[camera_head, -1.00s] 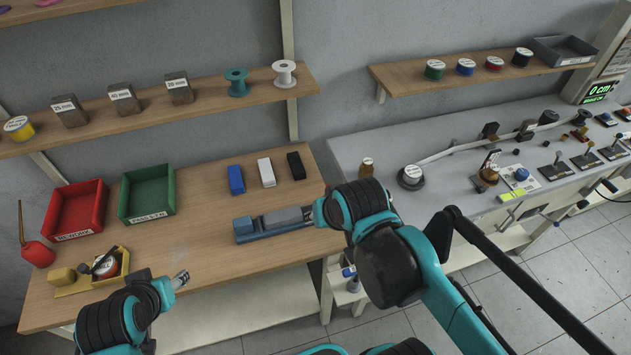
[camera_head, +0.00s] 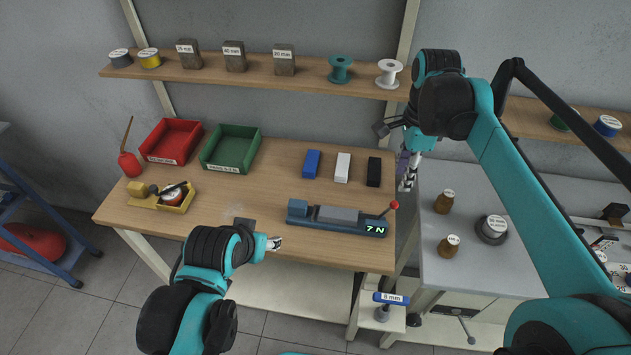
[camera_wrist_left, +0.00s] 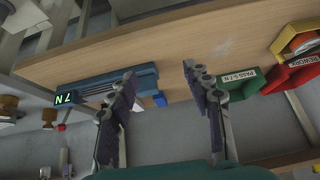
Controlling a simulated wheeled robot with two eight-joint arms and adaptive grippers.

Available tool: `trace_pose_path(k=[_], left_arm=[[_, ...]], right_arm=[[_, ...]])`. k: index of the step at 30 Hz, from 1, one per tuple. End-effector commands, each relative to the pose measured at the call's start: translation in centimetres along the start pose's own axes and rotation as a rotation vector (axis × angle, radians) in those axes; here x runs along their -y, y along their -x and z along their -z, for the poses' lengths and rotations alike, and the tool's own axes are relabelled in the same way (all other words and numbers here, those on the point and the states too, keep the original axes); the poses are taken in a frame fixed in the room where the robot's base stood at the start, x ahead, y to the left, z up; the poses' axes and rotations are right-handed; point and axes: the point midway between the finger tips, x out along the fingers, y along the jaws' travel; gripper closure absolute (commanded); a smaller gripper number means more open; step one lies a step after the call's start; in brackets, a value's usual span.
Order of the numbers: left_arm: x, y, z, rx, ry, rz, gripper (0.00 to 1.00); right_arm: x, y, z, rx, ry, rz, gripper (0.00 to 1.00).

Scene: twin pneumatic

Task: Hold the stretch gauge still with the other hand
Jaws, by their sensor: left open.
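The stretch gauge (camera_head: 337,216) is a blue-grey bench device with a grey block, a red-knobbed lever and a green display reading 7 N. It lies near the table's front edge. My left gripper (camera_head: 274,243) is open and empty, apart from the gauge at its left end. In the left wrist view its two fingers (camera_wrist_left: 158,72) stand wide apart, with the gauge (camera_wrist_left: 85,92) beside and partly behind the left finger. My right gripper (camera_head: 408,172) hangs beyond the table's right edge, right of the lever, apart from the gauge. Its fingers show edge-on.
Blue (camera_head: 311,163), white (camera_head: 342,167) and black (camera_head: 374,171) blocks lie behind the gauge. Red (camera_head: 172,141) and green (camera_head: 230,149) trays stand at the back left. A shelf (camera_head: 210,75) with spools and weights hangs above. The table's middle is clear.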

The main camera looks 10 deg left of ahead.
Motion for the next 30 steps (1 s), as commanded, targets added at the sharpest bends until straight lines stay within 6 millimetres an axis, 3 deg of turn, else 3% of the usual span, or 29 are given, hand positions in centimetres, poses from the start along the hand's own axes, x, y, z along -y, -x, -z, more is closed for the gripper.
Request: trace_pose_path(k=[8,18,24,30], left_arm=[[-0.9,-0.6,4.9,0.163,-0.437,-0.061,0.50],[-2.8,-4.4,10.6,0.363,-1.085,-0.271,0.50],[-3.9,-7.0,12.4,0.422,-1.361,-0.409,0.50],[-4.3,-8.3,12.9,0.441,-1.484,-0.480,0.50]], right_arm=[[0.0,0.0,0.0,0.000,0.001,0.001,0.66],[0.0,0.0,0.0,0.000,0.002,0.001,0.66],[0.0,0.0,0.0,0.000,0.002,0.001,0.66],[0.0,0.0,0.0,0.000,0.002,0.001,0.66]])
